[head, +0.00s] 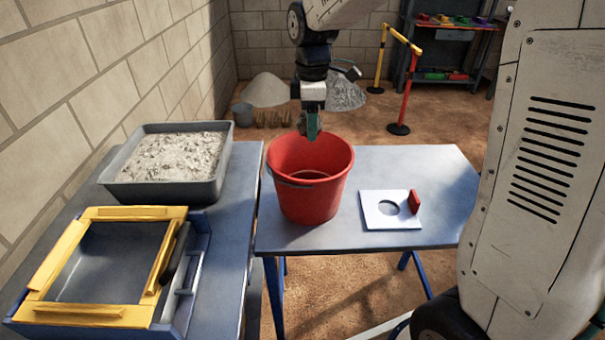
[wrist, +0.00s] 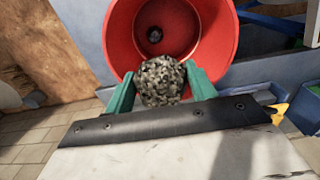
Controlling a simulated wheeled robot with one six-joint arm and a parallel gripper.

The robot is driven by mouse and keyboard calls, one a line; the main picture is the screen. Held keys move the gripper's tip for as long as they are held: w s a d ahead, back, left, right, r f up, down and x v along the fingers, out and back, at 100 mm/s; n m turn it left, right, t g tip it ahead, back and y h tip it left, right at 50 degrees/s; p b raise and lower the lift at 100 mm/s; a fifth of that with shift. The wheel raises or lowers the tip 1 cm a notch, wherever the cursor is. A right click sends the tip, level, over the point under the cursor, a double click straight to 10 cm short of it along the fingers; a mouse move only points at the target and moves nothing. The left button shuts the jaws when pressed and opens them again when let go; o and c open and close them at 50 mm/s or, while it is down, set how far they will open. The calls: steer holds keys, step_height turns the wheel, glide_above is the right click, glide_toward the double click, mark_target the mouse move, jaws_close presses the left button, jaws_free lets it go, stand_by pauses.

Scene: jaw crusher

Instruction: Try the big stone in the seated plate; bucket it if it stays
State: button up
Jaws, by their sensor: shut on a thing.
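My gripper (head: 309,126) is above the red bucket (head: 310,190) in the head view. In the wrist view its green fingers (wrist: 161,88) are shut on a big speckled grey stone (wrist: 162,80). The stone is over the bucket (wrist: 120,40) opening, above its rim. A small dark stone (wrist: 155,35) lies inside the bucket. The white plate (head: 368,211) with a round hole and a red handle (head: 413,201) lies on the table to the right of the bucket. Nothing shows in its hole.
A grey tray (head: 107,180) of pale gravel and a yellow-framed box (head: 34,283) stand on the left table. Bare blue tabletop (head: 440,180) lies right of the plate. Gravel heaps (head: 265,90) and a barrier post (head: 405,95) stand behind.

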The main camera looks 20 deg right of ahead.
steer(key=shift+w+d+f, duration=0.1)
steer(key=shift+w+f, duration=0.05)
steer(key=shift+f, duration=2.8)
steer(key=o, duration=1.4)
step_height(320, 180, up, 8)
steer(key=shift+f, duration=0.1)
